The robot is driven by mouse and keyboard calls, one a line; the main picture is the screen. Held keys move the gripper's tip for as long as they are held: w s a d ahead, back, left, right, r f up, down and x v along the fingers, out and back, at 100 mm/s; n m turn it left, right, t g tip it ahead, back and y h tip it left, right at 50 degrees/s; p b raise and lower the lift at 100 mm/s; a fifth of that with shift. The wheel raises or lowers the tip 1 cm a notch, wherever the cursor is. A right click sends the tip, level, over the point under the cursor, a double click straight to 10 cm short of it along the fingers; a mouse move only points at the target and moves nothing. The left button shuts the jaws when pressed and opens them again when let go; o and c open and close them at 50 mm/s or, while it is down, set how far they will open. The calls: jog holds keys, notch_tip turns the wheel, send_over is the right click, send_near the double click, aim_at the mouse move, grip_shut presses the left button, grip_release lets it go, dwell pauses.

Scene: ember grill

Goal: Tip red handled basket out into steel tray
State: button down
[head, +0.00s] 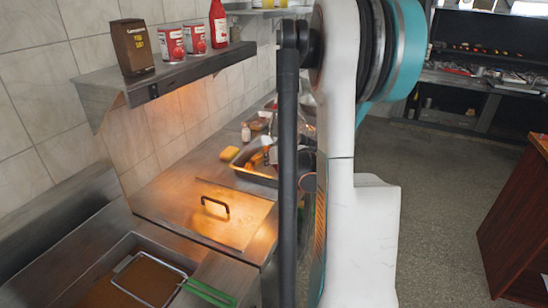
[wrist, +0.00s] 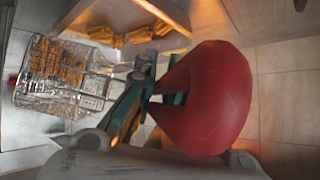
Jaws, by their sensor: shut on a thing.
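In the wrist view, my gripper (wrist: 150,92) is shut on the red handle (wrist: 215,98) of a wire basket. The handle's bulging end is large and close to the camera. The wire basket (wrist: 60,100) is at the left of that view, with golden fries inside; its exact tilt is hard to tell. The steel tray (head: 254,176) is on the counter in the head view, partly hidden behind my arm, with some orange-yellow food in it. Golden pieces also lie near the top of the wrist view. My gripper is mostly hidden by my arm in the head view.
A green-handled basket (head: 208,292) sits at the fryer (head: 150,280) in front. A flat lid with a dark handle (head: 215,205) covers the counter section beside it. A wall shelf (head: 170,75) holds a brown box, two red cans and a red bottle.

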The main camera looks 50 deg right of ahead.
aim_at(267, 200)
jog(key=f+n+h+b, duration=0.1)
jog(key=f+b, duration=0.1)
jog(key=w+a+f+n+g+h+b, duration=0.1)
jog(key=f+b, duration=0.1)
jog(key=f, duration=0.1)
jog(key=a+f+g+h+b, duration=0.1)
jog(key=f+b, duration=0.2)
jog(key=shift+w+a+n+h, duration=0.1)
jog(key=shift+w+n+h, duration=0.05)
jog(key=shift+n+h, duration=0.2)
notch_tip(267, 200, down, 3)
jog(key=n+g+h+b, duration=0.1)
jog(key=b, duration=0.3)
jog(key=shift+f+n+h, duration=0.1)
jog(key=shift+n+h, duration=0.25)
jog(key=f+b, duration=0.1)
jog(key=f+n+h+b, duration=0.1)
jog(key=b, duration=0.1)
jog(key=shift+d, duration=0.2)
jog(key=shift+s+f+n+g+h+b, duration=0.3)
jog(key=shift+h+b, duration=0.1)
jog(key=shift+h, duration=0.1)
